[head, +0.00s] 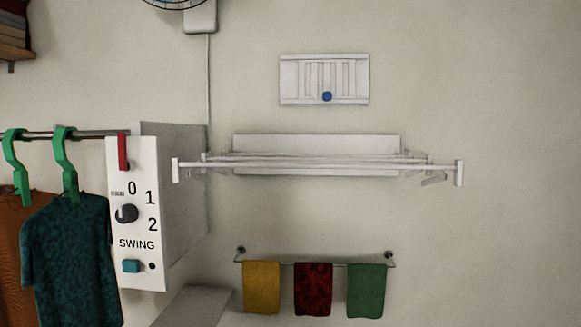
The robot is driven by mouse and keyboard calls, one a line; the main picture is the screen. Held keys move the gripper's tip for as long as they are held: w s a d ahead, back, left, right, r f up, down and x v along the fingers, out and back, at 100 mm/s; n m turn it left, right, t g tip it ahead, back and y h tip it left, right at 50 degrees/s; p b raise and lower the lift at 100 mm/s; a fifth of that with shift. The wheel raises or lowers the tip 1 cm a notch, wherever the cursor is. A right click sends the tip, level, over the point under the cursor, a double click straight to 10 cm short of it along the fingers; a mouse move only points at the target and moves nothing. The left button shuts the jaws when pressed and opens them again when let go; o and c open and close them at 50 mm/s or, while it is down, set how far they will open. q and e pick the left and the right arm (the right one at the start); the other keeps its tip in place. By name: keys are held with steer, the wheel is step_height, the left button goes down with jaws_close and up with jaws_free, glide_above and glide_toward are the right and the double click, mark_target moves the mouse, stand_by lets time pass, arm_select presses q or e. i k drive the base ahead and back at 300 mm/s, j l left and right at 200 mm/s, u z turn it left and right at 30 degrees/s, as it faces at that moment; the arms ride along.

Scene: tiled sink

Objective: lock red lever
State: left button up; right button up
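The red lever (123,152) is on the upper front of a white control panel (147,262) at the left in the head view. It is a narrow red bar standing upright, with its lower end near a small dark pivot or slot. Neither of my grippers shows in the head view, and nothing touches the lever.
The panel also has a dark knob (126,213) beside 0, 1 and 2, and a teal button (131,266). Clothes on green hangers (66,165) hang close left of it. A folding rack (316,160) and a towel rail (316,264) are on the wall.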

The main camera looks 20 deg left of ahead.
mark_target(125, 165)
steer(key=u, duration=1.5)
